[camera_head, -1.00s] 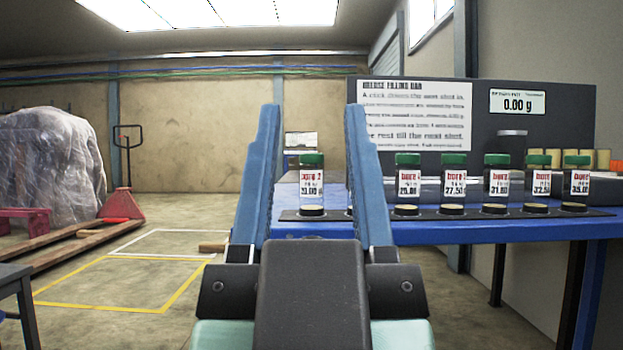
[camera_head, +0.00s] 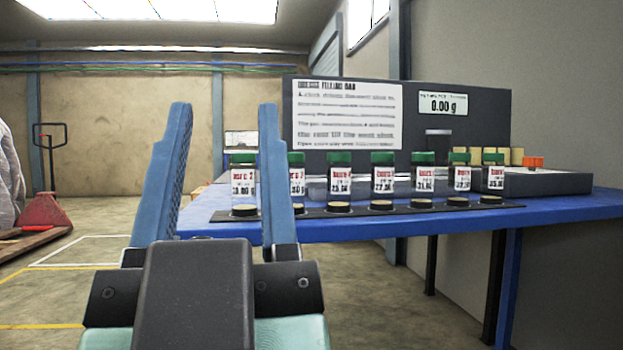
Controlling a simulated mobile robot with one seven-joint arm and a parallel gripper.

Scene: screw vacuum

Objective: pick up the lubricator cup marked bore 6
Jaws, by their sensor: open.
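Several clear lubricator cups with green lids and white labels stand upright in a row on the blue bench (camera_head: 330,229). Their red "bore" lettering is partly readable, but I cannot tell for certain which one is marked bore 6. The leftmost cup (camera_head: 243,182) shows between my fingers, and the right finger partly hides the second cup (camera_head: 298,181). Farther right stand a middle cup (camera_head: 383,180) and the rightmost cup (camera_head: 493,178). My gripper (camera_head: 224,108) is open and empty, in front of the row's left end and apart from the cups.
A dark strip (camera_head: 320,213) with round discs runs in front of the cups. Behind them stands a dark panel with a printed sheet (camera_head: 346,115) and a display (camera_head: 442,103) reading 0.00 g. A grey tray (camera_head: 550,182) sits at right. A red pallet jack (camera_head: 46,208) stands far left.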

